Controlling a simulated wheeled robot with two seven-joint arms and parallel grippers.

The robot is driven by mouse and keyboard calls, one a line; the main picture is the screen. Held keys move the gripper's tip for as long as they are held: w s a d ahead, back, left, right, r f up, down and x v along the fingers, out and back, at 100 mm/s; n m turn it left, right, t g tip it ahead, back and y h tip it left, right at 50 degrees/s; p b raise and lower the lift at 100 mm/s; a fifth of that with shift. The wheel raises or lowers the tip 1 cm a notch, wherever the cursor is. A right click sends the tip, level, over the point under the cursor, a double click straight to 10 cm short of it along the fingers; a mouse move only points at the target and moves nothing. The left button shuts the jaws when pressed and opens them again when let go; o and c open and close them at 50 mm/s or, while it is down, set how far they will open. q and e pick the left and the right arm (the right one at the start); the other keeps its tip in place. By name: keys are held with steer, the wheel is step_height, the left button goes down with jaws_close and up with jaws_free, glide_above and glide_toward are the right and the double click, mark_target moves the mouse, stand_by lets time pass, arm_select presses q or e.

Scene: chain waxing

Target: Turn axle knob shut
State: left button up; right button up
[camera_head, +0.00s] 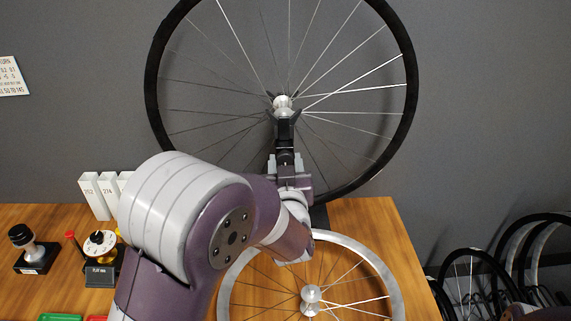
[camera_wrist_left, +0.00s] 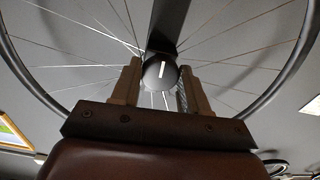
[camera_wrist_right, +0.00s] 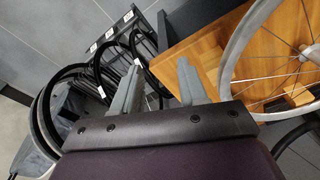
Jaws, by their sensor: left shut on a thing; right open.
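The axle knob (camera_wrist_left: 158,76) is a dark round knob with a white line on its face, in the left wrist view. The line stands nearly upright. My left gripper (camera_wrist_left: 158,84) has one finger on each side of the knob and is shut on it. In the head view my left gripper (camera_head: 288,166) is at the stand, below the hub (camera_head: 282,104) of the large black-rimmed wheel (camera_head: 411,92). The arm and gripper hide much of the stand there. My right gripper (camera_wrist_right: 158,72) is open and empty in the right wrist view, away from the knob.
A silver-rimmed wheel (camera_head: 386,270) lies on the wooden table (camera_head: 375,215). A black-based tool (camera_head: 33,253), a dial device (camera_head: 100,245) and white boxes (camera_head: 96,196) stand at left. Several wheels (camera_head: 520,255) stand in a rack at the right, beyond the table edge.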

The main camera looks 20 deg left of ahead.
arm_select(q)
steer(key=o, duration=1)
steer(key=shift+o, duration=0.2)
steer(key=p+v, duration=0.1)
steer(key=v, duration=1.1)
steer(key=shift+s+d+p, duration=0.2)
steer(key=shift+s+p, duration=0.15)
steer(key=shift+p, duration=0.05)
